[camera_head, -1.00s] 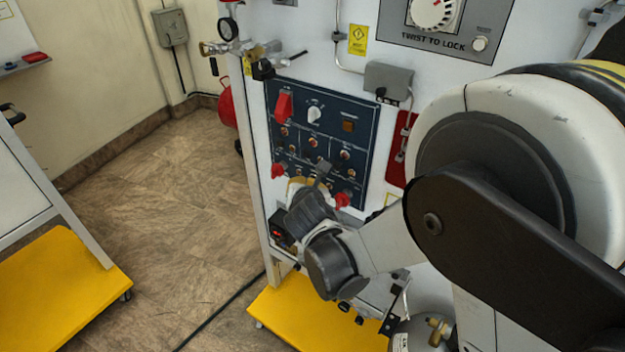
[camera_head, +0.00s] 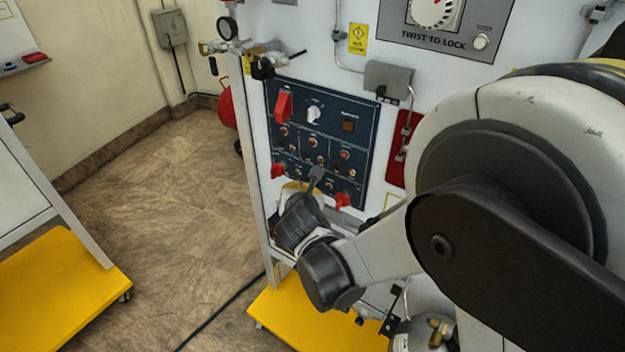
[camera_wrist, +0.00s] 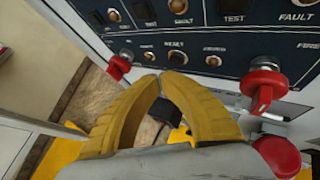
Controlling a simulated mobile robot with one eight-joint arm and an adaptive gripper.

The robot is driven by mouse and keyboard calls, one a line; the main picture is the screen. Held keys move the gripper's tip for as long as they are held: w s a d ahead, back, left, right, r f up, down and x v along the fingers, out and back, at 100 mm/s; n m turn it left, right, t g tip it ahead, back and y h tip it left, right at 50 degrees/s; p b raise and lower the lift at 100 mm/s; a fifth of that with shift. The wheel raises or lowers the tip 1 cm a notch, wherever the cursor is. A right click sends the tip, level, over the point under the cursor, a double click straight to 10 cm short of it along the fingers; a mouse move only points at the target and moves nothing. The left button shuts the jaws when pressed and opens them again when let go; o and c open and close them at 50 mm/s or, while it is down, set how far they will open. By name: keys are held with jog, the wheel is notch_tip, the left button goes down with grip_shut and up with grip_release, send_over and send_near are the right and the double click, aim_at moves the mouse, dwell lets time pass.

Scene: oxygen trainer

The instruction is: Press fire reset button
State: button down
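The dark blue control panel (camera_head: 330,130) is upright on the white trainer, with rows of small buttons. It fills the top of the wrist view (camera_wrist: 215,40). A small round button (camera_wrist: 178,58) sits under a label that seems to read RESET. A label starting FIRE shows at the panel's right edge, cut off. I cannot tell for certain which button is the fire reset. My gripper (camera_wrist: 160,79) has yellow fingers with their tips together, empty, just below the RESET button in the picture. I see no clear contact. In the head view my wrist covers the panel's lower part.
Red handles flank the gripper at left (camera_wrist: 120,64) and right (camera_wrist: 265,86). A red round part (camera_wrist: 276,156) is close at lower right. A red switch cover (camera_head: 284,103) is on the panel. A yellow base (camera_head: 300,325) stands below. Open floor lies left.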

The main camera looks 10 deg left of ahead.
jog(key=s, duration=0.1)
jog(key=s+a, duration=0.1)
jog(key=s, duration=0.2)
jog(key=shift+a, duration=0.35)
dwell(0.4)
